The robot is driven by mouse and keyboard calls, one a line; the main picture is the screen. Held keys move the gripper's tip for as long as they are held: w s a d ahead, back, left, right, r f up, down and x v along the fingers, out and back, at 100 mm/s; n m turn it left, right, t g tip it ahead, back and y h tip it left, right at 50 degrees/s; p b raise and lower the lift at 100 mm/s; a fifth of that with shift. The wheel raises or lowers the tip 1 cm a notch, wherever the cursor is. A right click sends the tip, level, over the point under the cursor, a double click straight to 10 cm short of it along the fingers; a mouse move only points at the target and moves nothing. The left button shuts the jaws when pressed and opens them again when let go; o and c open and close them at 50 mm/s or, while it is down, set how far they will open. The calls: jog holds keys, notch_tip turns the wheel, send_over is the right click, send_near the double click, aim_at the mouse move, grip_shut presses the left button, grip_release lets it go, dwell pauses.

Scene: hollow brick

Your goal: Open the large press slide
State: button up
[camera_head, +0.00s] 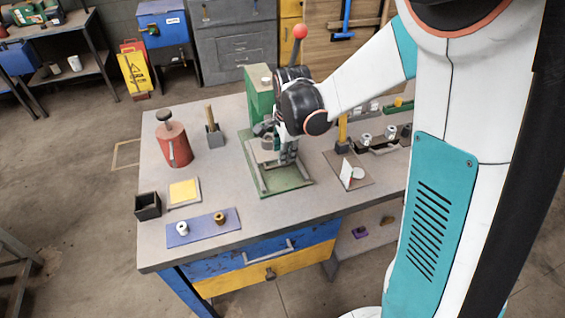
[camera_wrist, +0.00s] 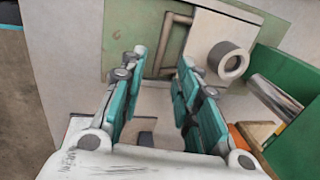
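The large press (camera_head: 258,95) is green, with a red-knobbed lever (camera_head: 300,31), and stands on a green base plate (camera_head: 290,183) on the workbench. In the wrist view, its pale slide plate (camera_wrist: 205,28) lies over the base (camera_wrist: 125,30), with a grey ring-like cup (camera_wrist: 228,60) on it. A brownish bar handle (camera_wrist: 166,45) is at the slide's edge. My gripper (camera_head: 288,156) is low in front of the press column. In the wrist view my gripper (camera_wrist: 163,63) is open, with the handle between or just beyond its fingertips; I cannot tell if they touch.
A red canister (camera_head: 173,150), a yellow-topped tile (camera_head: 184,192), a black box (camera_head: 147,206) and a blue mat (camera_head: 203,228) occupy the bench's left. The bench's front middle is clear.

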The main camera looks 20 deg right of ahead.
aim_at(283, 165)
jog(key=f, duration=0.2)
jog(key=w+f+b, duration=0.1)
jog(key=f, duration=0.2)
jog(key=shift+f, duration=0.2)
jog(key=shift+c, duration=0.6)
grip_shut()
